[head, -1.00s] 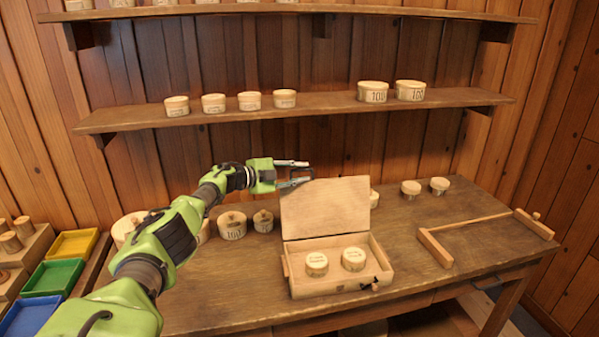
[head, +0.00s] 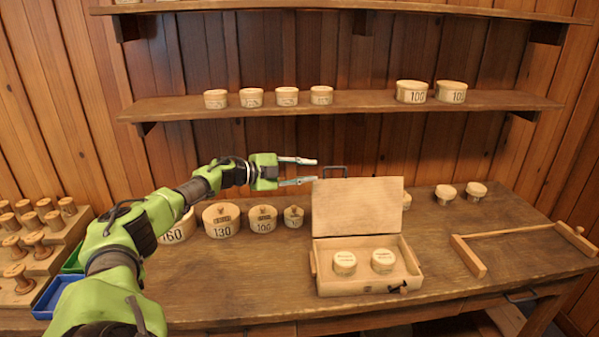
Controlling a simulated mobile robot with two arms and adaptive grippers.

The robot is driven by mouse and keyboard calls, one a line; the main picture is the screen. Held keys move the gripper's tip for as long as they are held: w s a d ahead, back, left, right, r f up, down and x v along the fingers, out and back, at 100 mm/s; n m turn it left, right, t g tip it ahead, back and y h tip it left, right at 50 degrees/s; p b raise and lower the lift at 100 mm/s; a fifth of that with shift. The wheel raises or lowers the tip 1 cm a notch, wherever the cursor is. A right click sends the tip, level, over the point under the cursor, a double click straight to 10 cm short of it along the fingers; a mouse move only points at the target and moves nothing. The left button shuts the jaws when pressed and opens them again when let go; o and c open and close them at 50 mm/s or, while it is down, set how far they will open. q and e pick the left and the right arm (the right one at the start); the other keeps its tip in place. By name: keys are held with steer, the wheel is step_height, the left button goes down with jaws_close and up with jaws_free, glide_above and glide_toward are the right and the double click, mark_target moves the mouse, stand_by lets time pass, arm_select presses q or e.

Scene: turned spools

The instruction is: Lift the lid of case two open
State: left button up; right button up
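A wooden case (head: 366,289) stands on the workbench with its lid (head: 357,207) raised upright at the back. Two round labelled boxes, a left one (head: 344,263) and a right one (head: 383,261), sit inside it. I cannot read a case number. My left gripper (head: 308,171) is open and empty, just left of and above the lid's upper left corner. Its fingers point right, apart from each other. My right gripper is not in view.
A shelf (head: 360,101) with boxes runs above. Spools (head: 33,239) stand on steps at far left.

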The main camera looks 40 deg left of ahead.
arm_select(q)
steer(key=shift+v, duration=1.2)
